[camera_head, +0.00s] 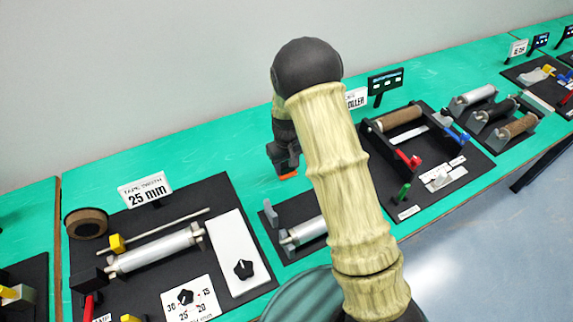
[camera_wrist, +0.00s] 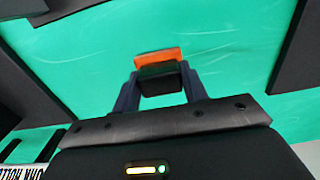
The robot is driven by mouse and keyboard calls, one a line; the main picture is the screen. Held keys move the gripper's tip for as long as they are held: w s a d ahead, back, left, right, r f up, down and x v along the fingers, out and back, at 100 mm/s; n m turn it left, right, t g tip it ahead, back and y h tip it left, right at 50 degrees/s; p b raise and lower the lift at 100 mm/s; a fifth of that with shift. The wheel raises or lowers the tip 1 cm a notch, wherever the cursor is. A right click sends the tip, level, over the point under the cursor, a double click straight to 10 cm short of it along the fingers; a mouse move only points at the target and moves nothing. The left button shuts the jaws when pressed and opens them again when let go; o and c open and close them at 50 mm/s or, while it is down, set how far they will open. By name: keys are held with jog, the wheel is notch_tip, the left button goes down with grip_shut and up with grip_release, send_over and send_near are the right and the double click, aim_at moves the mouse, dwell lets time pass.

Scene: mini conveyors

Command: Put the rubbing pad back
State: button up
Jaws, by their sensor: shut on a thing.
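The rubbing pad, a small black block with an orange face (camera_wrist: 157,56), is held between the two fingers of my gripper (camera_wrist: 160,76) in the wrist view. The gripper is shut on it. In the head view my gripper (camera_head: 286,164) hangs beyond my pale arm, and a small orange edge of the pad (camera_head: 288,175) shows at its lower end. Green tabletop lies behind the pad in the wrist view, and the pad appears held above it. I cannot tell which spot is the pad's resting place.
A black board with a roller (camera_head: 308,231) and a grey upright piece (camera_head: 270,212) lies below the gripper. The tape-width station with its 25 mm sign (camera_head: 146,190) is at left. A roller station (camera_head: 400,117) stands at right. Bare green table (camera_head: 235,155) lies left of the gripper.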

aim_at(287, 164)
jog(key=shift+f, duration=0.25)
jog(key=shift+f, duration=0.2)
jog(key=o, duration=1.1)
jog(key=shift+o, duration=0.2)
jog(key=shift+r, duration=0.1)
notch_tip(287, 164, up, 12)
jog(key=shift+b, duration=0.4)
jog(key=shift+r, duration=0.1)
